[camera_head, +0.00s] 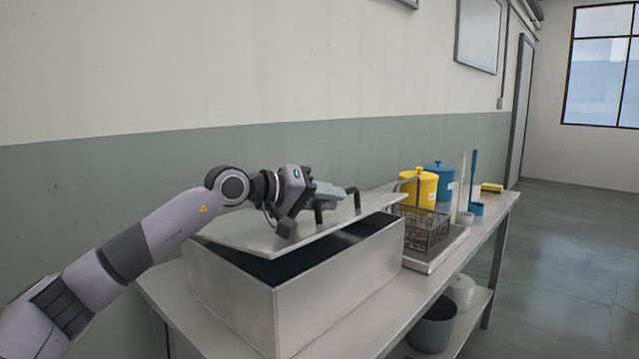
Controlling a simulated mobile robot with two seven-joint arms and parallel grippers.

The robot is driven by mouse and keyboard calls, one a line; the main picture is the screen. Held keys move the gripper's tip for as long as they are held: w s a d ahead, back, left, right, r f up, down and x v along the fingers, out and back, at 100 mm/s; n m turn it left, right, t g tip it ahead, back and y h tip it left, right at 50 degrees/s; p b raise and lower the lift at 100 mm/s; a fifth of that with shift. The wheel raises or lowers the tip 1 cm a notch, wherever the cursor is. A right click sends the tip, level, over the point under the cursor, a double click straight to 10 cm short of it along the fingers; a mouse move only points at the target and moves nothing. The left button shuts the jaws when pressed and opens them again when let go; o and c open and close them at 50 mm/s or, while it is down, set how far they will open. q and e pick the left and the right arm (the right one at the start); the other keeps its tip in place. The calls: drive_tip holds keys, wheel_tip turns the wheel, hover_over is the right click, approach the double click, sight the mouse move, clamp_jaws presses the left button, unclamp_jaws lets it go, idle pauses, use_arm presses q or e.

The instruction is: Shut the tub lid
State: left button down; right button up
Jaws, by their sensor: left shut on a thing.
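The metal tub (340,290) stands on the near end of the bench. Its flat grey lid (245,229) is partly open, tilted, with a dark gap between the lid's front edge and the tub rim. A black handle (353,196) stands up from the lid. My left gripper (328,192) reaches in from the left over the lid and is shut on the handle; the arm hides part of the grip and of the lid. My right gripper is not in view.
A wire basket (424,229) sits on a metal tray (437,260) right of the tub. Yellow (419,188) and blue (441,180) canisters stand behind it. A blue brush (474,170) stands farther along. A wall runs behind the bench; the floor at right is clear.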

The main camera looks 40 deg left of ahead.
sight(322, 224)
use_arm(q)
drive_tip(key=shift+m+y, duration=0.3)
drive_tip(key=shift+m, duration=0.4)
drive_tip(key=f+b, duration=0.1)
drive_tip(key=f, duration=0.1)
drive_tip(key=d+f, duration=0.1)
drive_tip(key=f, duration=0.1)
drive_tip(key=shift+d+f+b, duration=0.2)
drive_tip(key=shift+b, duration=0.2)
drive_tip(key=shift+d+f, duration=0.1)
drive_tip(key=shift+f, duration=0.15)
drive_tip(key=shift+s+f, duration=0.1)
drive_tip(key=shift+f, duration=0.05)
drive_tip(key=c, duration=1.1)
unclamp_jaws()
